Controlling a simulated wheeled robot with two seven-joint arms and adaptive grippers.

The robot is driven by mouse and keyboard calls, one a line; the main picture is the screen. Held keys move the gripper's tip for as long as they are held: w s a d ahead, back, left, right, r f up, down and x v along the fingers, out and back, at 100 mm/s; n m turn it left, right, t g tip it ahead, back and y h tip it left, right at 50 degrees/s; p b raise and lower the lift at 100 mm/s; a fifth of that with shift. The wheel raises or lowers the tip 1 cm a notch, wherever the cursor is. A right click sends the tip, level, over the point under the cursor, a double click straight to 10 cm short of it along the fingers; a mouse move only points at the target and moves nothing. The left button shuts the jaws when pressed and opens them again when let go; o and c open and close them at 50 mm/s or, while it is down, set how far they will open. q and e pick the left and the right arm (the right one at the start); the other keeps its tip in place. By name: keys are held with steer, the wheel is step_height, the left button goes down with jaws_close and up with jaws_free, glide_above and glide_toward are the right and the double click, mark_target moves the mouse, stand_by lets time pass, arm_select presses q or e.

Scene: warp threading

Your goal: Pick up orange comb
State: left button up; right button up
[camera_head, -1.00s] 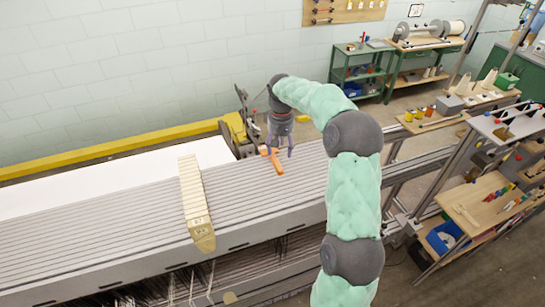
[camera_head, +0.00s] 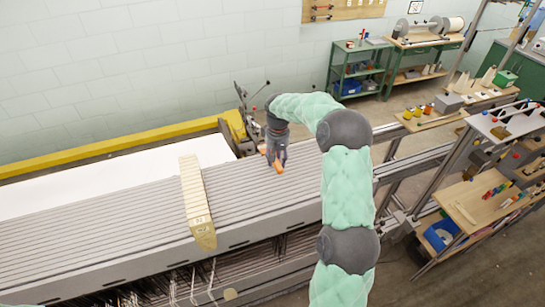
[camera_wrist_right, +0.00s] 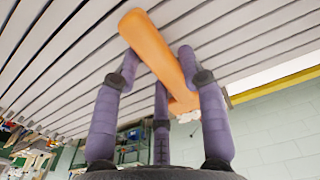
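The orange comb (camera_head: 278,168) is at the right part of the grey slatted loom top, mostly hidden behind my right gripper in the head view. In the right wrist view the comb (camera_wrist_right: 152,45) runs slantwise, with its wider toothed end lower right. My right gripper (camera_head: 272,160) is over the comb. Its purple fingers (camera_wrist_right: 160,60) are drawn in on both sides of the comb handle, seemingly touching it, with the third finger behind. I cannot tell any gap between the comb and the slats.
A long pale wooden piece (camera_head: 195,195) lies across the slats to the left. A white sheet (camera_head: 100,190) and a yellow beam (camera_head: 110,150) run along the back. Carts and shelves (camera_head: 360,68) stand at the right. The slats between the wooden piece and my gripper are clear.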

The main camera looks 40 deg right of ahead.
jaws_close()
steer(key=shift+r+b, duration=0.4)
steer(key=shift+r, duration=0.35)
steer(key=s+a+r+b, duration=0.3)
steer(key=a+r+b, duration=0.1)
steer(key=a+r, duration=0.7)
steer(key=a, duration=0.2)
steer(key=shift+a+r, duration=0.2)
steer(key=shift+a, duration=0.15)
